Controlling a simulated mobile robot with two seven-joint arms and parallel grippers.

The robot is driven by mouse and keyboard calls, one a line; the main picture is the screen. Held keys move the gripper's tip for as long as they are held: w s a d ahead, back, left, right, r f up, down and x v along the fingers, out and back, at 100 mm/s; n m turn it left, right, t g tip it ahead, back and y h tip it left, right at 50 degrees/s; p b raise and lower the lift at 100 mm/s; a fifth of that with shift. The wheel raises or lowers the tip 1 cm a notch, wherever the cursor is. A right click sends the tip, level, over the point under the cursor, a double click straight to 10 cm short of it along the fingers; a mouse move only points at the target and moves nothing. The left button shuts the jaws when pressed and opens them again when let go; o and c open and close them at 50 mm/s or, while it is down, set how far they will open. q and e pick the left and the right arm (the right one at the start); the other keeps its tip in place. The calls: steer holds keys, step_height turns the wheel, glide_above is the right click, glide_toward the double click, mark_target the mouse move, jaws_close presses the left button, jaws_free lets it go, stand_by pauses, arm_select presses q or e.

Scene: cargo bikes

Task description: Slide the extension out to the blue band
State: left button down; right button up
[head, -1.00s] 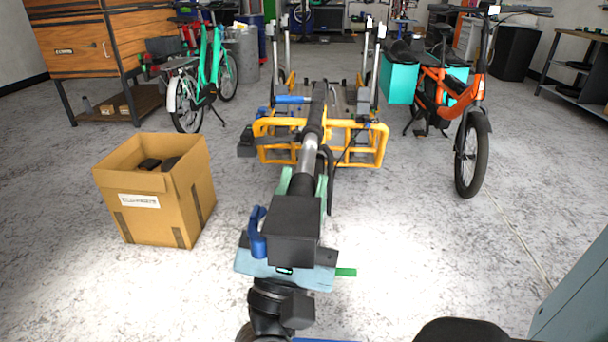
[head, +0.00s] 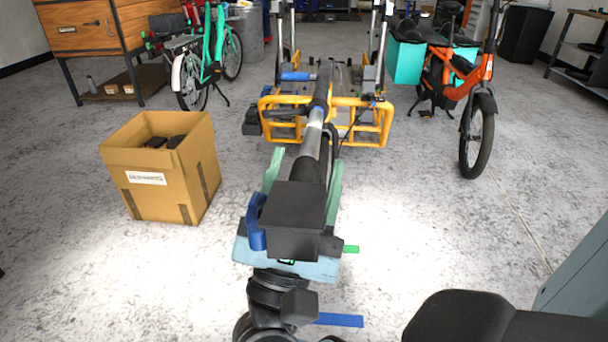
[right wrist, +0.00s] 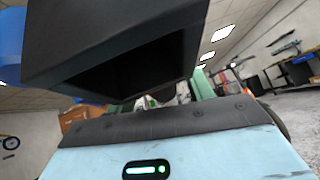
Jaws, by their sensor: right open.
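The cargo bike has a yellow tubular frame (head: 352,130) at its near end. A silver tube (head: 311,142) comes out of a black sleeve (head: 321,85) toward me, with a small blue mark (head: 318,108) near where they meet. My right gripper (head: 308,157) is open, its green fingers apart on either side of the silver tube. I cannot tell whether they touch it. The black housing hides the tube's near end. In the right wrist view my light-blue gripper body and the black housing fill most of the picture. My left gripper is not in view.
An open cardboard box (head: 165,185) stands on the floor at left. An orange bike (head: 478,75) stands at right and a teal bike (head: 211,60) at back left. A wooden cabinet (head: 85,30) is behind. The floor between box and orange bike is mostly clear.

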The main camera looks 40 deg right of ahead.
mark_target(288, 248)
steer(key=shift+b+v, duration=0.55)
steer(key=shift+v, duration=3.3)
